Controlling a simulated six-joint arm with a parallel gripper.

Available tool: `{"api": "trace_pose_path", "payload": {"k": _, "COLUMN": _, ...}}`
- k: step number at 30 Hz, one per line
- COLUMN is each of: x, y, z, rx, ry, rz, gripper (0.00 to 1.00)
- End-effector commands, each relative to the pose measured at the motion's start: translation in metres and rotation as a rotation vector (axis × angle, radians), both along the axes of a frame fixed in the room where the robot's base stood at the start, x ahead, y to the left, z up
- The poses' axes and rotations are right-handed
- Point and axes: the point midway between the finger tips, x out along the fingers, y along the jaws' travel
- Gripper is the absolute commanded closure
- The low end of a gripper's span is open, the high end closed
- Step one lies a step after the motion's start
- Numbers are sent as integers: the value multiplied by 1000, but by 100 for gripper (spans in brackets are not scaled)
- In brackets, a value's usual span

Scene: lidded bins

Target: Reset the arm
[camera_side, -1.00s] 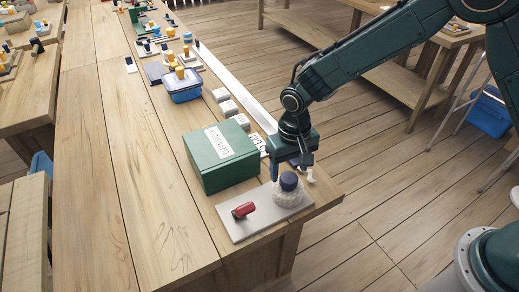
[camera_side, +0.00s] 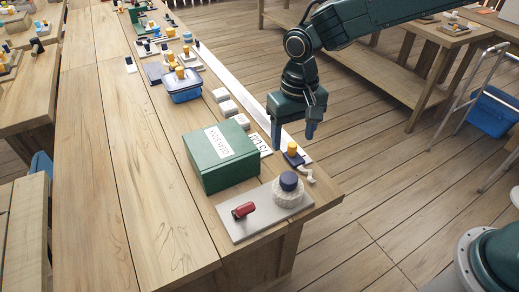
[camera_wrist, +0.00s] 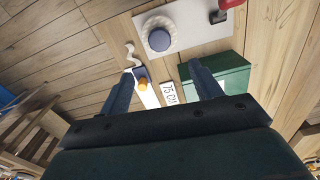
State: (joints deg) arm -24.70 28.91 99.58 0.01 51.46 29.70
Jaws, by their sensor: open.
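My gripper (camera_side: 292,130) is open and empty, raised above the right edge of the workbench (camera_side: 150,200) beside the green box. Its two fingers also show spread apart in the wrist view (camera_wrist: 160,88), with nothing between them held. A grey plate (camera_side: 244,224) lies at the near end of the bench. It carries a red handle (camera_side: 243,210) and a pale round knob with a dark blue top (camera_side: 288,184). The gripper is up and behind this plate, apart from it.
A green lidded box (camera_side: 222,158) with a white label stands left of my gripper. A small orange-topped piece (camera_side: 292,149) sits below and right of it. A blue lidded bin (camera_side: 183,88) and several grey blocks (camera_side: 229,108) stand farther back. The bench's left side is clear.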

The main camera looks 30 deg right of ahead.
Motion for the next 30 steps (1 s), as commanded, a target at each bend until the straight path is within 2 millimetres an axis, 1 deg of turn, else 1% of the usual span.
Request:
{"api": "trace_pose_path", "payload": {"k": 7, "x": 0, "y": -1, "z": 2, "rx": 1, "ry": -2, "rz": 0, "gripper": 36}}
{"api": "trace_pose_path", "payload": {"k": 11, "x": -3, "y": -7, "z": 10, "rx": 6, "ry": -14, "rz": 1, "gripper": 36}}
{"api": "trace_pose_path", "payload": {"k": 14, "x": -7, "y": -16, "z": 23, "rx": 13, "ry": -28, "rz": 3, "gripper": 36}}
{"api": "trace_pose_path", "payload": {"k": 20, "x": -22, "y": -44, "z": 58, "rx": 28, "ry": -77, "rz": 10, "gripper": 36}}
{"api": "trace_pose_path", "payload": {"k": 24, "x": -38, "y": -65, "z": 83, "rx": 38, "ry": -118, "rz": 18, "gripper": 36}}
{"api": "trace_pose_path", "payload": {"k": 30, "x": -66, "y": -95, "z": 112, "rx": 47, "ry": -177, "rz": 28, "gripper": 36}}
